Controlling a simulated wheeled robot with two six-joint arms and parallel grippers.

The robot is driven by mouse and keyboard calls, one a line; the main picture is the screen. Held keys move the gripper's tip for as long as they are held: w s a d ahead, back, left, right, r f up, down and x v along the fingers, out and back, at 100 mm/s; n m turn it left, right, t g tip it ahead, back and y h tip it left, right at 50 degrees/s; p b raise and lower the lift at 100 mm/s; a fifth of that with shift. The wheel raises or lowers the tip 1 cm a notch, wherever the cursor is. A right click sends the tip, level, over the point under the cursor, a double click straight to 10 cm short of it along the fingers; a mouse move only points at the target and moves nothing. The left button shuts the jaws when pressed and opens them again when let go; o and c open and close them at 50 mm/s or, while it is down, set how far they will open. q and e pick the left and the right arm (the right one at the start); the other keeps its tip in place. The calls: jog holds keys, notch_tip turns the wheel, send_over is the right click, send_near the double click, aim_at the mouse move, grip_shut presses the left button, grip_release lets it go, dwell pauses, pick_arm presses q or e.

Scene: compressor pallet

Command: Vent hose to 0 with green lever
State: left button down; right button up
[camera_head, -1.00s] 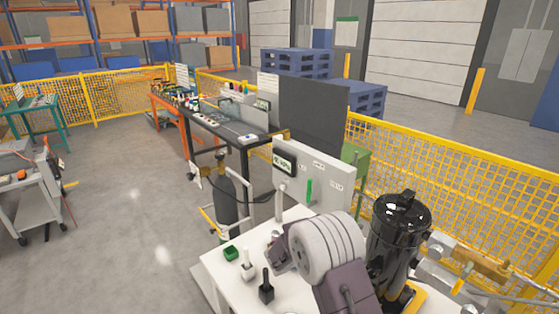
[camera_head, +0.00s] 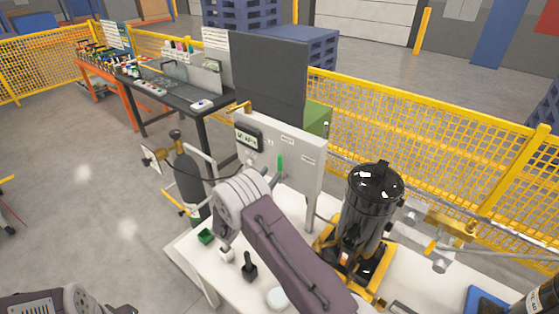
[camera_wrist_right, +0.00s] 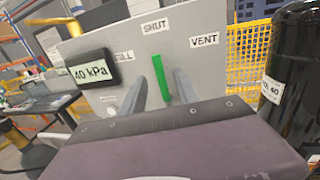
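A grey panel (camera_head: 300,176) carries a gauge (camera_head: 247,138) and a green lever (camera_head: 280,165). In the right wrist view the panel has FILL, SHUT and VENT labels, and the gauge (camera_wrist_right: 90,70) reads 40 kPa. The green lever (camera_wrist_right: 160,75) stands nearly upright below SHUT, left of VENT. My right gripper (camera_wrist_right: 161,88) is open, one finger on each side of the lever, with gaps showing. In the head view its fingers are hard to make out beside my arm. My left gripper is not clearly in view.
A black canister (camera_head: 368,205) in a yellow frame stands right of the panel on the white table (camera_head: 190,250). A green block (camera_head: 206,236) and a black-handled item (camera_head: 249,268) lie at the front left. Yellow mesh fence (camera_head: 430,140) runs behind.

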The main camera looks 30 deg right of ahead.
aim_at(279, 163)
jog(key=p+x, duration=0.2)
jog(key=x, duration=0.5)
jog(key=shift+w+d, duration=0.3)
jog(key=shift+d, duration=0.25)
jog(key=shift+w+f, duration=0.1)
jog(key=shift+w, duration=0.1)
jog(key=shift+c, duration=1)
grip_shut()
